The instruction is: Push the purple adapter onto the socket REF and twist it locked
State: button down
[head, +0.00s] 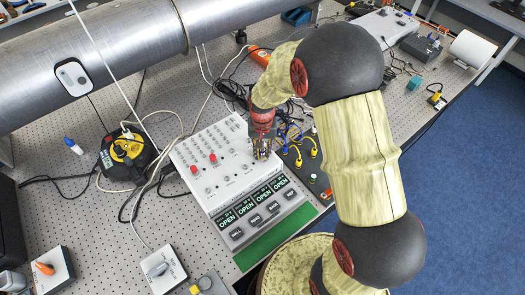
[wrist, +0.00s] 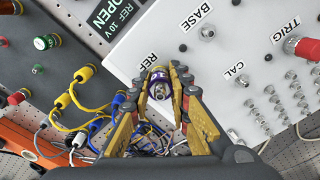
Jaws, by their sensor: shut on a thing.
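The purple adapter (wrist: 157,76) sits between the fingertips of my gripper (wrist: 160,84) in the wrist view, and my gripper is shut on it. The adapter is right below the REF label on the white instrument box (wrist: 170,25). The REF socket itself is hidden behind the adapter and fingers, so I cannot tell whether the adapter touches it or how far it is on. In the head view my gripper (head: 262,148) is at the right edge of the white box (head: 225,190), and the adapter is too small to make out.
The BASE socket (wrist: 207,32), CAL socket (wrist: 243,80) and a red-capped TRIG socket (wrist: 307,48) are on the same panel. A dark box with yellow and blue plugs (wrist: 66,101) stands close on the left, with loose cables below. The panel's displays (head: 227,219) read OPEN.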

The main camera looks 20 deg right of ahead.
jog(key=shift+s+f+m, duration=0.1)
jog(key=shift+m, duration=0.3)
jog(key=c, duration=2.1)
grip_release()
jog(key=shift+m, duration=0.5)
jog(key=shift+c, duration=0.2)
jog(key=o, duration=0.6)
jog(key=shift+c, duration=0.2)
notch_tip(320, 180, up, 12)
jog(key=shift+r, duration=0.1)
